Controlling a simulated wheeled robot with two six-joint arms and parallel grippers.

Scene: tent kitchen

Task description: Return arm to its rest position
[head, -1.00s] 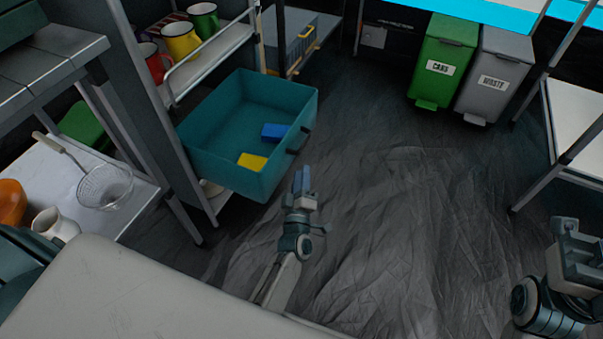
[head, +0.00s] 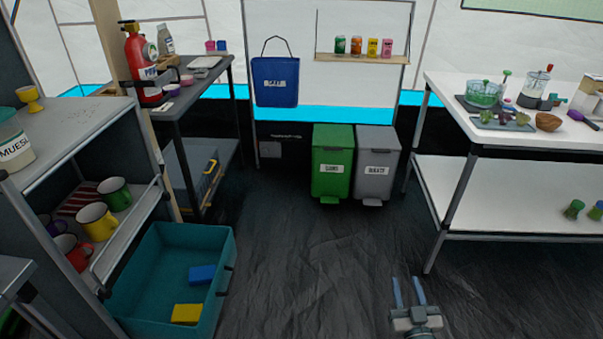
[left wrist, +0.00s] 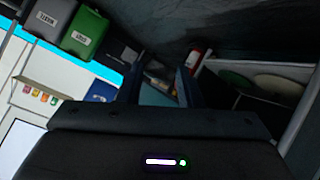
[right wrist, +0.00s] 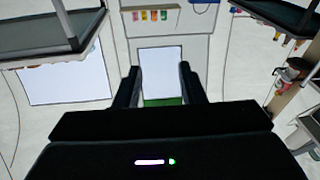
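My right gripper (head: 408,290) shows at the bottom of the head view, over the dark floor. Its two fingers are apart with nothing between them. In the right wrist view the gripper (right wrist: 160,80) is also open and empty. My left gripper is outside the head view. In the left wrist view the left gripper (left wrist: 160,82) has its fingers apart and holds nothing that I can see. An open teal drawer (head: 226,287) stands at the lower left of the head view, with a blue block (head: 202,274) and a yellow block (head: 187,313) in it.
A shelf unit (head: 75,125) with several mugs stands at the left. A green bin (head: 332,160) and a grey bin (head: 376,160) stand at the back. A white table (head: 520,195) is at the right. The middle floor (head: 300,240) is clear.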

